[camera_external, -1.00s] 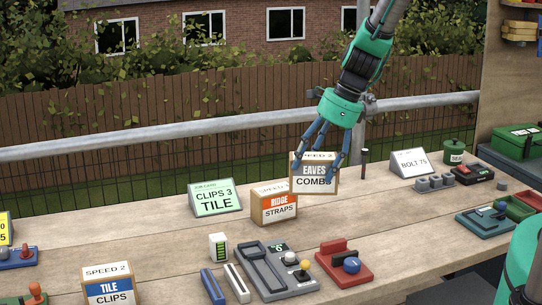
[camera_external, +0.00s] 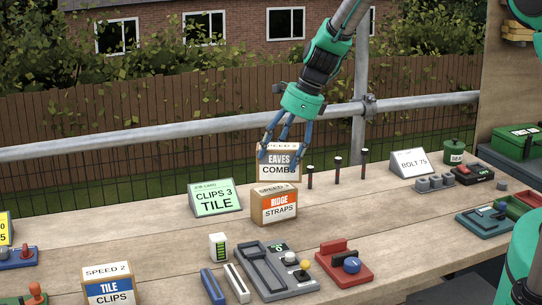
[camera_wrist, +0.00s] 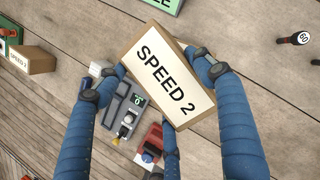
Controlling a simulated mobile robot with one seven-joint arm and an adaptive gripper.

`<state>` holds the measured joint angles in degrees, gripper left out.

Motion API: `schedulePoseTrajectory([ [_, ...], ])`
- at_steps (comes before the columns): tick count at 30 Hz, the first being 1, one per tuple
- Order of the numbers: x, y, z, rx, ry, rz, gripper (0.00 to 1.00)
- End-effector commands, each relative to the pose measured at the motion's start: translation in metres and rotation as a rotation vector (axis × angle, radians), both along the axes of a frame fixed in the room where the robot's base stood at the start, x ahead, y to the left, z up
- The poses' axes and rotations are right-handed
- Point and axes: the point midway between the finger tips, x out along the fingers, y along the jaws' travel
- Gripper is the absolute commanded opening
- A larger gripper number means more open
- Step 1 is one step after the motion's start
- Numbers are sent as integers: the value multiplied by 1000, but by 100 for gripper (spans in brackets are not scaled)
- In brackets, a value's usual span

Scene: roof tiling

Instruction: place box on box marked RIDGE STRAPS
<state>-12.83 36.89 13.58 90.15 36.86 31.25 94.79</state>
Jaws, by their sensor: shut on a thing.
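My gripper (camera_external: 284,141) is shut on a cardboard box marked EAVES COMBS (camera_external: 280,168), its blue fingers on the box's sides. In the external view the held box appears just above the box marked RIDGE STRAPS (camera_external: 274,207), which sits on the bench with an orange and white label. I cannot tell whether the two boxes touch or how far apart they are. In the wrist view the held box (camera_wrist: 167,72) shows its top, marked SPEED 2, between the fingers (camera_wrist: 155,80).
A green card CLIPS 3 TILE (camera_external: 214,197) stands just left. Several dark upright pegs (camera_external: 337,169) stand to the right. A grey control panel (camera_external: 272,270) and a red device (camera_external: 343,263) lie in front.

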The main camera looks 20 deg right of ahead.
Motion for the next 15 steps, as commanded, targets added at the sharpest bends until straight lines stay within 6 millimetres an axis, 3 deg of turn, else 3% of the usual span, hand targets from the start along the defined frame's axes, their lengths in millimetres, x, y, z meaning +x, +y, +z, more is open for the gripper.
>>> schedulePoseTrajectory([
  [6,19,6,0,0,-2,0,25],
  [15,22,7,-1,0,-2,0,25],
])
